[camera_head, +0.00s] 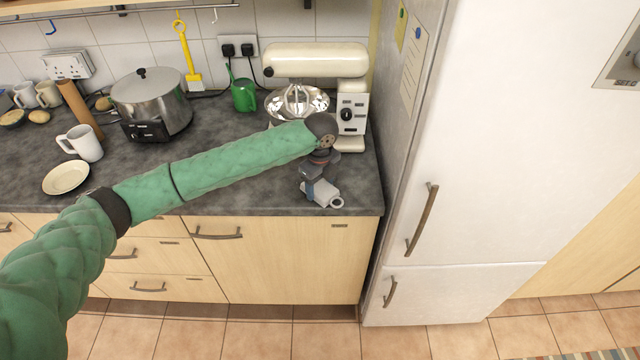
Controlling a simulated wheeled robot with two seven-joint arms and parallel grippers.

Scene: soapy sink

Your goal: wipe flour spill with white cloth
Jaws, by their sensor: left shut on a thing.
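My left gripper (320,178) is over the right end of the dark worktop, in front of the cream stand mixer. It is shut on a small pale grey-white thing (325,194) with a ring-like end, by the worktop's front edge. I cannot tell whether this is the white cloth, or whether it touches the worktop. No flour spill can be made out; the gripper and arm hide part of the worktop. My right gripper is not in view.
The stand mixer (318,62) with its metal bowl (285,103) stands close behind my left gripper. The fridge (490,150) is to the right. A steel pot (150,100), a white mug (84,143), a plate (66,177) and a green watering can (243,95) stand further left.

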